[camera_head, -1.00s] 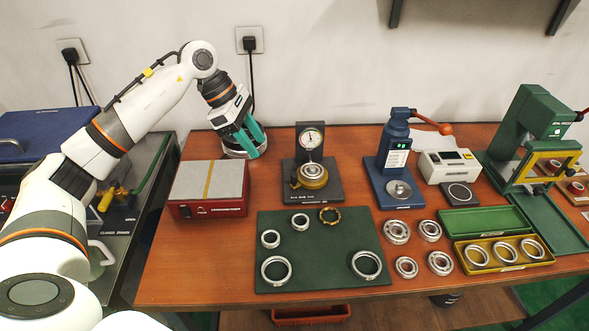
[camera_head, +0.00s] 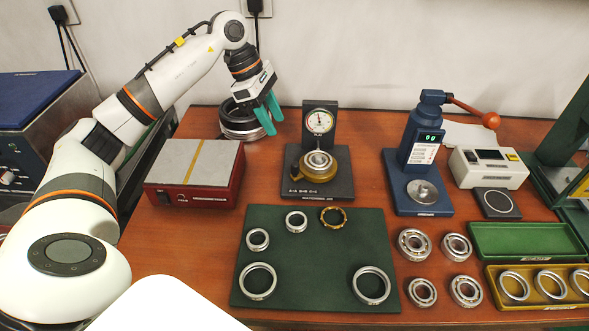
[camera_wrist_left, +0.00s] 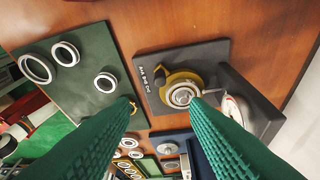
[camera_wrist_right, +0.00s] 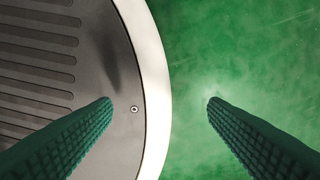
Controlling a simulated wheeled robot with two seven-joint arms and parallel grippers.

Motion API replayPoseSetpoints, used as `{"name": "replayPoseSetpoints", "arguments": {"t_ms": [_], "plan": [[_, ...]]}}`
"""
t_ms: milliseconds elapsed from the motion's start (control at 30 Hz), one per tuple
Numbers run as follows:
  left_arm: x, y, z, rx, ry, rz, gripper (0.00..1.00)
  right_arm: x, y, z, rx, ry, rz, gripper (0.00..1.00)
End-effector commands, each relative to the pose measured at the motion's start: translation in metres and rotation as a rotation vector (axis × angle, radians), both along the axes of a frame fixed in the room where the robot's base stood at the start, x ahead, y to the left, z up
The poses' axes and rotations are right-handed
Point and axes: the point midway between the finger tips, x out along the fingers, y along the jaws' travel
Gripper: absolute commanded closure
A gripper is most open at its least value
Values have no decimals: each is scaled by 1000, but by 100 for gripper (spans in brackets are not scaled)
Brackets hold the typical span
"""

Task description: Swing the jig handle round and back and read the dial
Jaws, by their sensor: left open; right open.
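The matching jig has a dark base (camera_head: 318,185) and an upright with a round white dial (camera_head: 320,121). A brass ring-shaped part with a stub handle (camera_head: 298,180) sits around a bearing (camera_head: 318,161) on the base. The dial's needle stands near the top; its figures are too small to read. My left gripper (camera_head: 268,118) is open and empty, behind and left of the jig. In the left wrist view the jig base (camera_wrist_left: 200,55) and brass part (camera_wrist_left: 166,88) lie beyond the open fingers (camera_wrist_left: 160,105). My right gripper (camera_wrist_right: 160,104) is open over green floor and my own base.
A red box with a grey top (camera_head: 193,201) stands left of the jig. A green mat (camera_head: 316,260) with several rings lies in front. A blue press (camera_head: 419,150) stands to the right.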

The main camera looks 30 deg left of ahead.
Motion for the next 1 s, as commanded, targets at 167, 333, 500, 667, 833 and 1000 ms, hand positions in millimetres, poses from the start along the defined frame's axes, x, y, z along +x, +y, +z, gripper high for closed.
{"name": "replayPoseSetpoints", "arguments": {"t_ms": [167, 333, 500, 667, 833, 1000], "plan": [[0, -1, -16, 0, 1, 0, 58, 8, 0, -12, 0, -11, 0, 32], [2, -9, -35, 0, 4, -2, 58, 15, 2, -9, 3, -24, -1, 32], [7, -22, -67, -2, 4, -2, 58, 15, 3, -7, 4, -24, -2, 32], [11, -33, -94, -1, 4, -1, 58, 15, 4, -5, 5, -23, -2, 32], [14, -40, -114, -2, 2, 0, 58, 15, 4, -3, 6, -23, -2, 32], [15, -43, -122, -1, -1, 0, 58, 14, 4, -3, 6, -22, -2, 32]]}}
